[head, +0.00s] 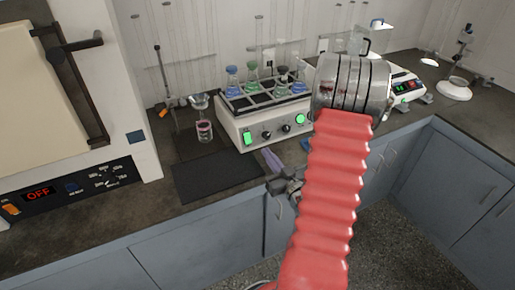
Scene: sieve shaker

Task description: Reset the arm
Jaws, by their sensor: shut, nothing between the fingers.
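My arm rises from the bottom of the head view in a red ribbed sleeve and ends above in a banded metal joint; both are mine. My gripper (285,186) is the small grey and dark part just left of the sleeve, near the counter's front edge. It appears small and partly hidden by the sleeve. It is shut and holds nothing. I cannot tell whether it touches the counter edge.
An orbital shaker (262,125) holding several flasks stands behind the gripper. A dark mat (215,178) lies to its left, with a beaker (204,131) of pink liquid beyond. An oven (70,180) reading OFF fills the left. A balance (405,88) stands at right. Grey cabinets (200,245) lie below.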

